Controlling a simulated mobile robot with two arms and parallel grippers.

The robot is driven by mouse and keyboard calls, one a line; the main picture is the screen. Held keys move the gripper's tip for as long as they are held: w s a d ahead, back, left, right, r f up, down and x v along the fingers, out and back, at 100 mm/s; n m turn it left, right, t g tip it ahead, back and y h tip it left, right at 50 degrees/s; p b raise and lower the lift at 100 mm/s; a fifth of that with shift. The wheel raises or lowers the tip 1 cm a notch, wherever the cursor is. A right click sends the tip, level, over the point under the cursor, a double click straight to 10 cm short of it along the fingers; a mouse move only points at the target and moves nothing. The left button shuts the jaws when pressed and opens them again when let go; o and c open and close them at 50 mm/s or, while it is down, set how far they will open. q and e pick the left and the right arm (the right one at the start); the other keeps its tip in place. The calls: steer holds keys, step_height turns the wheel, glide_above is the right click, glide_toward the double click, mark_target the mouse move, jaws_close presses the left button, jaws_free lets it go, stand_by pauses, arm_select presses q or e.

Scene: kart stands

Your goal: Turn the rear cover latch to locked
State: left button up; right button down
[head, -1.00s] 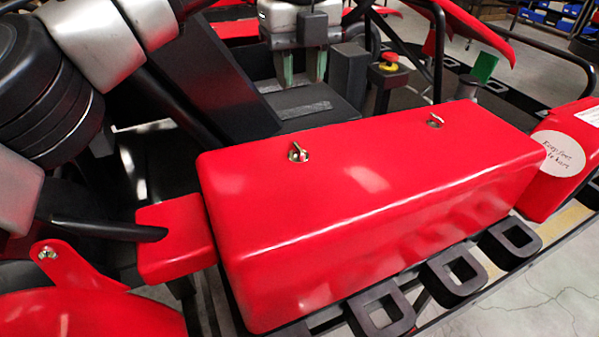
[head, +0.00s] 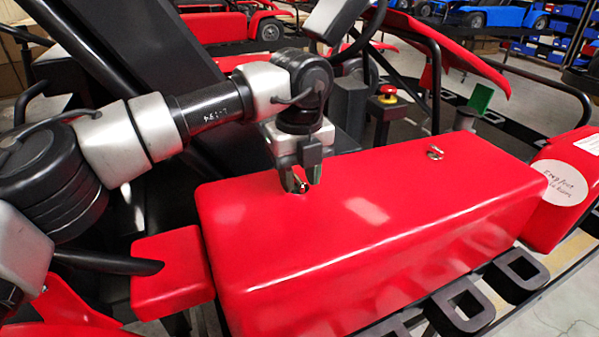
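The red cover (head: 370,235) is a long box with two small metal latches on its top. The left latch (head: 301,186) sits near the cover's back left edge and is partly hidden by my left gripper. The right latch (head: 435,153) is in clear view, its small handle slanting. My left gripper (head: 301,180) points down at the left latch, with its fingertips apart on either side of it, close to the cover's top. I cannot tell whether the fingers touch the latch. My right gripper is not in view.
A red-topped button (head: 387,91) on a post stands behind the cover. A red block with a round white label (head: 561,183) is at the right. A black slotted rail (head: 465,308) runs along the cover's front. Dark tubes and panels crowd the back left.

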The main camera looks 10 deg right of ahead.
arm_select(q)
steer(key=shift+f, duration=0.15)
jaws_close()
